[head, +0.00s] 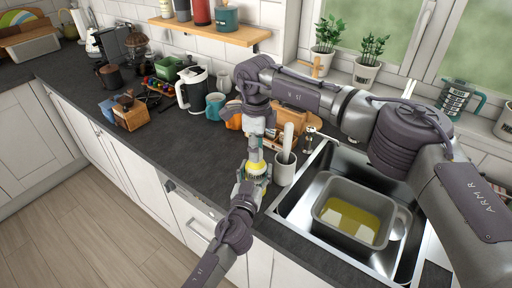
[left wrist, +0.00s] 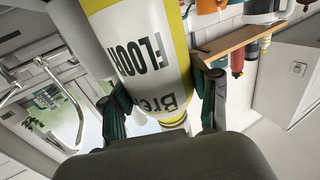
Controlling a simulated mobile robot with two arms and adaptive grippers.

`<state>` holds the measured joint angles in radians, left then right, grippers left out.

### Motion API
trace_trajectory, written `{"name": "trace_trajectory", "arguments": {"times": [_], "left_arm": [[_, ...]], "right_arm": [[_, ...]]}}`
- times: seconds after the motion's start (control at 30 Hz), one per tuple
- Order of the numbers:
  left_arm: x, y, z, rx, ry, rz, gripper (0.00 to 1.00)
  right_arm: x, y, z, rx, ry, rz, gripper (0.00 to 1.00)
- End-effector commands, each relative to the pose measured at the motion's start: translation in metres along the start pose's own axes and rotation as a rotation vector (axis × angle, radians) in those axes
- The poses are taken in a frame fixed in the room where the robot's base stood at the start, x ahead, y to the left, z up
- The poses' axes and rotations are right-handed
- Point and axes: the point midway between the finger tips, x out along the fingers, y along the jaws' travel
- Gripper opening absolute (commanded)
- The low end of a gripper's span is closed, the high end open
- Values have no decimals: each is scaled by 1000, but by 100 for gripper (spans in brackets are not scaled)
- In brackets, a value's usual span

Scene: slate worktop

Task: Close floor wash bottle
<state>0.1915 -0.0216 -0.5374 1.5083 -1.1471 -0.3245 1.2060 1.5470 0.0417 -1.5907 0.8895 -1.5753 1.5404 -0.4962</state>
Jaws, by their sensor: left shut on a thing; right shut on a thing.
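The floor wash bottle (head: 258,168) is white and yellow and stands upright near the front edge of the worktop, left of the sink. In the left wrist view the bottle (left wrist: 150,60) fills the middle, with part of its "FLOOR" label showing. My left gripper (head: 251,184) is shut around the bottle's body from the front; its fingers (left wrist: 165,110) press on both sides. My right gripper (head: 257,133) is directly above the bottle, pointing down, and shut on the small cap at the bottle's top. The cap is mostly hidden, and I cannot tell whether it is seated.
A light grey cup (head: 284,170) with a white stick-like thing stands close right of the bottle. The sink (head: 292,208) holds a grey basin (head: 330,222) with yellowish liquid. A kettle (head: 193,92) and blue mug (head: 215,105) stand behind left. The worktop left of the bottle is clear.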

Motion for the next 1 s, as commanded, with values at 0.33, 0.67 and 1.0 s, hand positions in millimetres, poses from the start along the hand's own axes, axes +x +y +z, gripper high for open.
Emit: {"name": "trace_trajectory", "arguments": {"times": [0.33, 0.67, 1.0], "left_arm": [[0, 0, 1, 1, -1, 0, 0], [0, 0, 1, 1, -2, 0, 0], [0, 0, 1, 1, -2, 0, 0]], "right_arm": [[0, -1, 0, 772, -2, 0, 25], [0, -1, -1, 1508, -4, 2, 25], [1, -1, -1, 2263, -5, 4, 25]]}}
